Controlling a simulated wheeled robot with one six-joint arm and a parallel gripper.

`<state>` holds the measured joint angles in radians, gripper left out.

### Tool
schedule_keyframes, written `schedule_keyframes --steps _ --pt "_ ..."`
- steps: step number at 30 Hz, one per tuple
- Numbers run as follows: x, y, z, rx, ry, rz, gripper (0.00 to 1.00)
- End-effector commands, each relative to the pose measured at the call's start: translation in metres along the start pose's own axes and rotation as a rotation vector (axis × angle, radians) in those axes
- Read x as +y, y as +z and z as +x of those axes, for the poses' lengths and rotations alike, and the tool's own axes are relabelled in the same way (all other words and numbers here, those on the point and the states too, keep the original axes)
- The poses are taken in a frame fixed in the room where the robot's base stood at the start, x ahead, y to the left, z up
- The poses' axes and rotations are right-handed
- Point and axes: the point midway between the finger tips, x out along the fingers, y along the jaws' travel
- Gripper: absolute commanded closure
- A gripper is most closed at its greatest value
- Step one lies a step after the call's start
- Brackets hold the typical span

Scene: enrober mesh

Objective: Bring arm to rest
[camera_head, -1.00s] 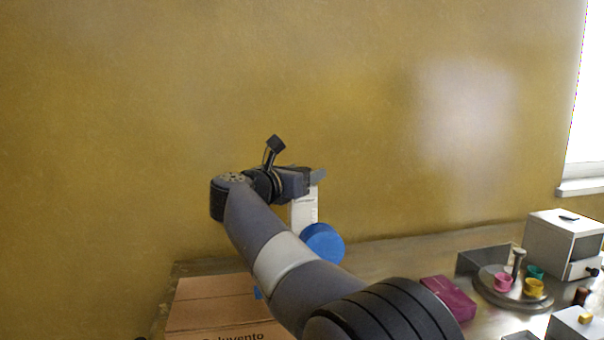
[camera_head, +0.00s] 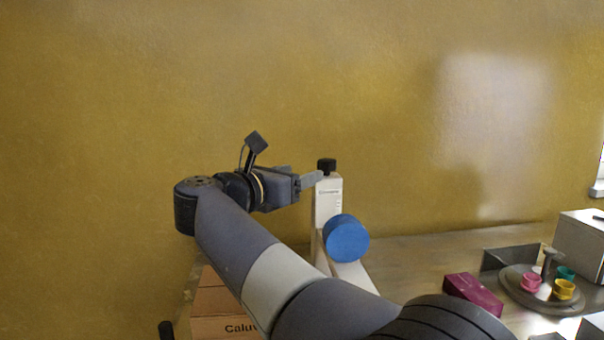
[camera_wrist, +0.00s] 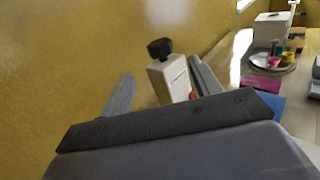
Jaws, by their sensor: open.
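My arm reaches out over the left part of the bench in the head view, with my gripper (camera_head: 312,180) at its far end. In the wrist view my gripper (camera_wrist: 160,88) has its two fingers spread apart, with nothing held between them. A white upright device (camera_head: 328,200) with a black knob on top stands just beyond the fingers. In the wrist view the white device (camera_wrist: 170,80) shows past and between the fingertips. I cannot tell whether they touch it. A blue cylinder (camera_head: 346,239) sits at its front side.
A cardboard box (camera_head: 212,300) is at the lower left, partly hidden by my arm. A magenta block (camera_head: 473,294), a round grey tray (camera_head: 520,300) with coloured cups and a white box (camera_head: 582,245) are to the right. The wall stands close behind the bench.

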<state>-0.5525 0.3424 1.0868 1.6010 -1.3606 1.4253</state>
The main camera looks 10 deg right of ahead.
Motion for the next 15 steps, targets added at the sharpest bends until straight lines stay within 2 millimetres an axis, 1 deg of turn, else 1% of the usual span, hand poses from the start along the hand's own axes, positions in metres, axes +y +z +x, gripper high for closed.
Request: schedule_keyframes --steps 9,11,14,15 --pt "0.0 0.0 0.004 0.0 -0.001 0.0 0.4" --pt "0.0 0.0 0.008 0.0 -0.001 0.0 0.4" --pt "-0.001 0.001 0.021 0.0 -0.004 0.001 0.4" --pt "-0.001 0.001 0.029 0.001 -0.004 0.001 0.4"
